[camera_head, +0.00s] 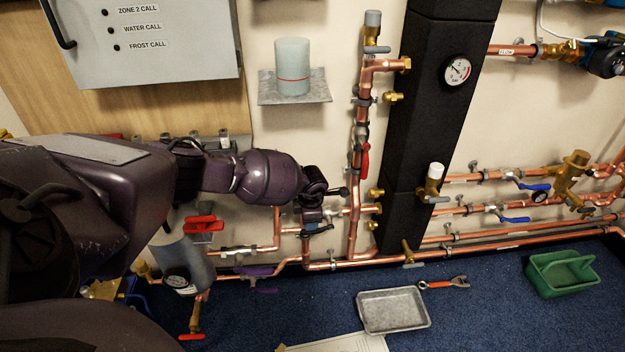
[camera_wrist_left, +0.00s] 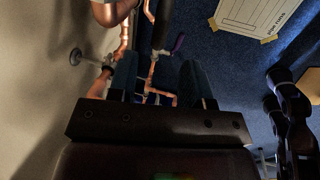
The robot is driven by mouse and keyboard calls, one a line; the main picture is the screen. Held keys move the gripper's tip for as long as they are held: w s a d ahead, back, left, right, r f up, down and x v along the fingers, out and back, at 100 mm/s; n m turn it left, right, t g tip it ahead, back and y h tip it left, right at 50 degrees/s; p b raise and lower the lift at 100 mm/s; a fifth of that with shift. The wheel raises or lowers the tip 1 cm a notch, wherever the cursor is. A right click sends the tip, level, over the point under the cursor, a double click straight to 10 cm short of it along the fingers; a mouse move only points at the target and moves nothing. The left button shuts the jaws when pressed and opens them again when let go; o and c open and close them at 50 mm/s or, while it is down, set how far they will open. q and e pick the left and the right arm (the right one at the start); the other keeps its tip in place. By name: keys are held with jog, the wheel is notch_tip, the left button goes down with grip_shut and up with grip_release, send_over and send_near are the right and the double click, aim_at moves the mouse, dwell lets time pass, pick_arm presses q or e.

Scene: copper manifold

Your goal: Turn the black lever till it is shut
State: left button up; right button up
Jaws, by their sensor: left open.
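My left gripper (camera_head: 328,203) reaches in from the left and is at the copper pipes left of the black column. It is open, and its two fingers also show in the left wrist view (camera_wrist_left: 160,82). A dark lever (camera_head: 318,229), which looks like the black lever, sits on a short pipe just below the gripper. The gripper partly hides this valve, and I cannot tell whether a finger touches the lever. In the left wrist view a dark upright shape (camera_wrist_left: 163,28) shows beyond the fingers; I cannot tell whether it is the lever. My right gripper is not in view.
A red lever (camera_head: 365,160) stands on the vertical pipe close by. A purple lever (camera_head: 258,272) and another red lever (camera_head: 203,224) lie below and left. The black column (camera_head: 425,130) stands right. A grey tray (camera_head: 393,311) and green caddy (camera_head: 562,274) are on the blue floor.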

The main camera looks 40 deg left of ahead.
aim_at(309, 232)
pick_arm(q)
jog(key=f, duration=0.2)
jog(key=f+b, duration=0.1)
jog(key=f, duration=0.1)
jog(key=f+b, duration=0.1)
jog(key=f, duration=0.1)
jog(key=shift+w+a, duration=0.2)
jog(key=shift+a, duration=0.2)
jog(key=shift+w+a+f, duration=0.1)
jog(key=shift+w+f, duration=0.1)
jog(key=shift+f, duration=0.15)
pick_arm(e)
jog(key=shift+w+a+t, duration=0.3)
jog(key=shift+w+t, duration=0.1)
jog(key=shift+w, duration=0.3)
pick_arm(q)
jog(key=shift+r, duration=0.1)
grip_shut()
